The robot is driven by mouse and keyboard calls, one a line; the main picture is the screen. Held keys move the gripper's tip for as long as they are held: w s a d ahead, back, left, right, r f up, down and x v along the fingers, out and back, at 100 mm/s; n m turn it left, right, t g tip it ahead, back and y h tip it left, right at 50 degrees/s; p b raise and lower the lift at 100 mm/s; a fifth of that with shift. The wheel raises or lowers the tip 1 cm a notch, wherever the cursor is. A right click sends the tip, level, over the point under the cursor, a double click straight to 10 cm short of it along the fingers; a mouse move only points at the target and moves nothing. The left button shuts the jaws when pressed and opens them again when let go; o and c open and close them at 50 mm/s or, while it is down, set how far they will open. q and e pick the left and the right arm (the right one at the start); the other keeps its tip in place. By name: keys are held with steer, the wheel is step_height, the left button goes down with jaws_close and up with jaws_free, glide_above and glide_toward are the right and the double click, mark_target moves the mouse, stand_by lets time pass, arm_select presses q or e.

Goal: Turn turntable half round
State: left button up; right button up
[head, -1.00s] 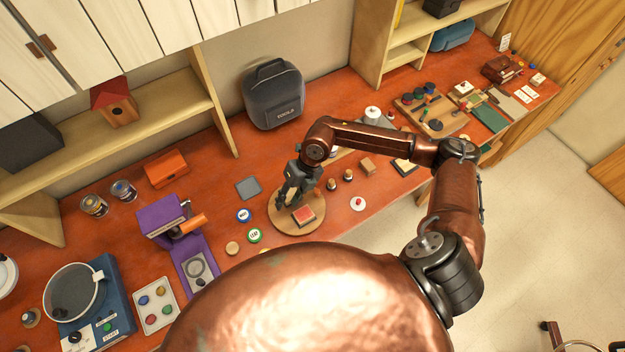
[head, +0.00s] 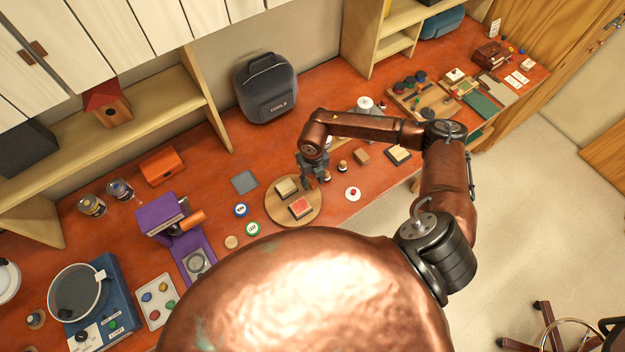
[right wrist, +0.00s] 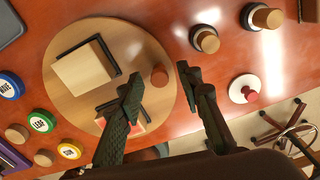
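The turntable (head: 275,212) is a round wooden disc on the red bench. It carries a beige block (head: 286,188) and a red-topped block (head: 300,207). In the right wrist view the turntable (right wrist: 75,30) also has a short brown peg (right wrist: 160,75) near its rim; the red-topped block is mostly hidden behind a finger. My right gripper (head: 315,180) is at the disc's right rim. Its fingers (right wrist: 161,77) are open, one over the disc, one beyond the rim, with the peg showing between them. Contact cannot be told. My left gripper is out of view.
Labelled round buttons (head: 252,229) lie left of the turntable, with a purple machine (head: 165,220) beyond. Small wooden pegs (head: 343,166) and a white disc with a red knob (head: 352,194) stand to the right. A grey tool case (head: 266,88) stands behind.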

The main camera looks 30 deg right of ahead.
steer(key=shift+c, duration=0.6)
jaws_close()
